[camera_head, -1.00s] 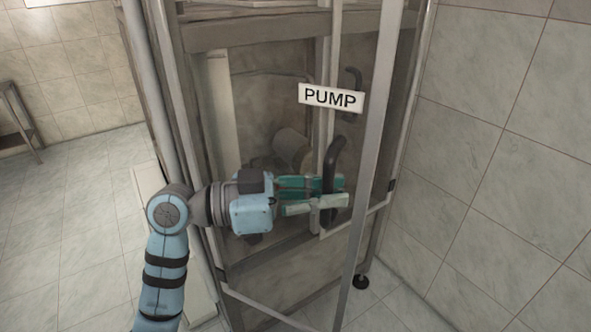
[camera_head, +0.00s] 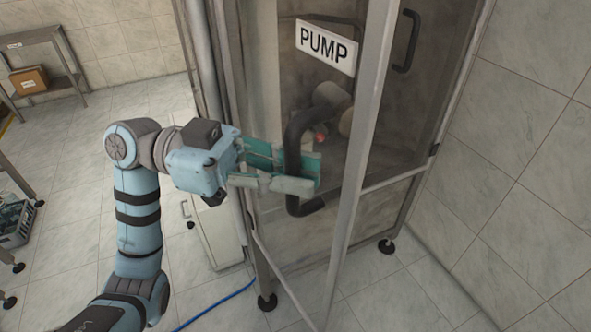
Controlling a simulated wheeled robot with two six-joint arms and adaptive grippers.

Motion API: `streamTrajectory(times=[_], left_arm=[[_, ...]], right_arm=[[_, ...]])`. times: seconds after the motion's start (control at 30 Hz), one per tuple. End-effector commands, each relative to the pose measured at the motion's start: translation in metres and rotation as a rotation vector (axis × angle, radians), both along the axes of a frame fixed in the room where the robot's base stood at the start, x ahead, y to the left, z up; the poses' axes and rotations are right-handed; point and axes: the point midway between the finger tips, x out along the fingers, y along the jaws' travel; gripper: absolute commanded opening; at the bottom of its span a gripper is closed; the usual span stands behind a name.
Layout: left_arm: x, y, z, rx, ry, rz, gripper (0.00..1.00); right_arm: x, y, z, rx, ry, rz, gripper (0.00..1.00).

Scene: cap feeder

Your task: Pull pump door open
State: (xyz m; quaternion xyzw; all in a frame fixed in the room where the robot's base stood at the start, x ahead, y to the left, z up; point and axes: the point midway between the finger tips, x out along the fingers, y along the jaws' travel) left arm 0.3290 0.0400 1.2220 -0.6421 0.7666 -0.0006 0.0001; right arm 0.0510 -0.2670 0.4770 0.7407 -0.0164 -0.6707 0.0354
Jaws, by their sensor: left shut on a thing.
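The pump door (camera_head: 362,130) is a clear panel in a grey metal frame. It bears a white sign (camera_head: 326,47) reading PUMP. The door stands ajar, its free edge swung out in front of the cabinet (camera_head: 392,185). A dark curved handle (camera_head: 293,135) is on the door. My left gripper (camera_head: 285,168), with teal fingers, is shut on this handle, which passes between the fingers. The fingers hide part of the handle. My right gripper is not in view.
A second dark handle (camera_head: 407,42) is on the panel at the right. A tiled wall (camera_head: 520,150) stands close on the right. A blue hose (camera_head: 218,304) lies on the floor. A shelf with a cardboard box (camera_head: 28,80) is far left. Open floor lies left.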

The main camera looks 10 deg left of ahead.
Motion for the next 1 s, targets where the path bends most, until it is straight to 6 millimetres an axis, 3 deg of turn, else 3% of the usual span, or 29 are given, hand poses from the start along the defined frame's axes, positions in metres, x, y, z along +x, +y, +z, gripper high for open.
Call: streamTrajectory(times=[0.17, 0.2, 0.3, 0.77, 0.87, 1.0], left_arm=[[0.000, 0.000, -0.001, 0.003, 0.000, 0.002, 0.00], [0.000, 0.000, -0.001, 0.003, 0.000, 0.003, 0.18], [0.000, 0.000, -0.001, 0.002, 0.001, 0.003, 0.34], [0.001, 0.003, -0.001, 0.002, 0.001, 0.003, 0.35], [0.004, 0.017, -0.001, 0.006, 0.003, 0.006, 0.35], [0.011, 0.054, -0.001, 0.008, 0.004, 0.010, 0.35]], right_arm=[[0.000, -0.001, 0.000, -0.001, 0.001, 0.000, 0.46], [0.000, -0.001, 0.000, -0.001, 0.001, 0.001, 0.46], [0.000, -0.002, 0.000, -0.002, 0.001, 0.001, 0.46], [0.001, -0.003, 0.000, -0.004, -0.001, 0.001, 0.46], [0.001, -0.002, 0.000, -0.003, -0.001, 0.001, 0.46], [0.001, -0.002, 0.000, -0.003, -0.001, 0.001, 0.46]])
